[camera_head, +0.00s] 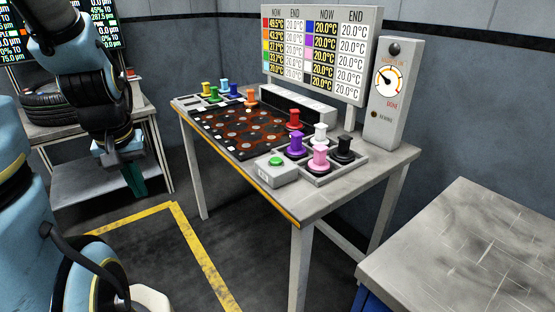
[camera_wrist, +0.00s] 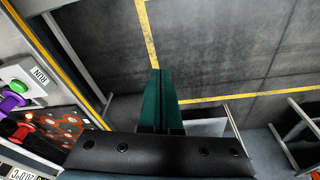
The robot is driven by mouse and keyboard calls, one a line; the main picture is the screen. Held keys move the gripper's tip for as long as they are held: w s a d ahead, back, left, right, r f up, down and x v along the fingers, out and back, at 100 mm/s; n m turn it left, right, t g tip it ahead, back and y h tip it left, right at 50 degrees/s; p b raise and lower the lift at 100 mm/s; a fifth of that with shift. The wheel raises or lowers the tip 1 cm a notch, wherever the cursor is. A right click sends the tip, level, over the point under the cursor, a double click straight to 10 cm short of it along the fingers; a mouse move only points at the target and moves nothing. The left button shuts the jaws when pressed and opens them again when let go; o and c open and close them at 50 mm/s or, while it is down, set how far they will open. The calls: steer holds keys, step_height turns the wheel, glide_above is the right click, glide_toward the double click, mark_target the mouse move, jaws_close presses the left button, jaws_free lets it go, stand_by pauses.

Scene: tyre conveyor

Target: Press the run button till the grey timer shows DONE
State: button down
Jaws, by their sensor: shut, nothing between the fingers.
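The run button is a green cap (camera_head: 275,161) on a small grey box (camera_head: 278,177) at the table's near corner. In the wrist view the green button (camera_wrist: 18,86) and its box (camera_wrist: 38,70), marked RUN, show at the left edge. The grey timer (camera_head: 402,65) stands at the table's back right. It has a round dial with its needle towards the upper left, a dark lamp on top, and small red lettering that seems to read DONE below. My gripper (camera_head: 139,190) has green fingers, shut and empty, pointing down left of the table. Its fingertips (camera_wrist: 159,71) are over the floor, apart from the button.
The table (camera_head: 305,205) holds a dark plate (camera_head: 240,130), coloured knobs and a tray (camera_head: 318,178) of knobs beside the button box. A temperature board (camera_head: 320,50) stands behind. A shelf with tyres (camera_head: 50,105) is left, a grey bench (camera_head: 470,250) right. Floor between is clear.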

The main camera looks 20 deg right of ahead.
steer(key=w+d+r+t+h+p, duration=0.1)
steer(key=w+d+t+p, duration=0.1)
steer(key=w+d, duration=0.45)
step_height(320, 180, up, 4)
steer(key=n+t+h+p, duration=0.3)
steer(key=h, duration=0.1)
glide_above(276, 162)
steer(key=shift+w+d+f, duration=0.1)
steer(key=shift+f, duration=0.05)
steer(key=shift+f, duration=0.2)
step_height(276, 162, down, 8)
steer(key=b, duration=0.6)
steer(key=shift+f, duration=0.25)
steer(key=shift+f+b, duration=0.1)
steer(key=shift+b, duration=0.3)
steer(key=shift+f+b, duration=0.3)
steer(key=shift+b, duration=0.05)
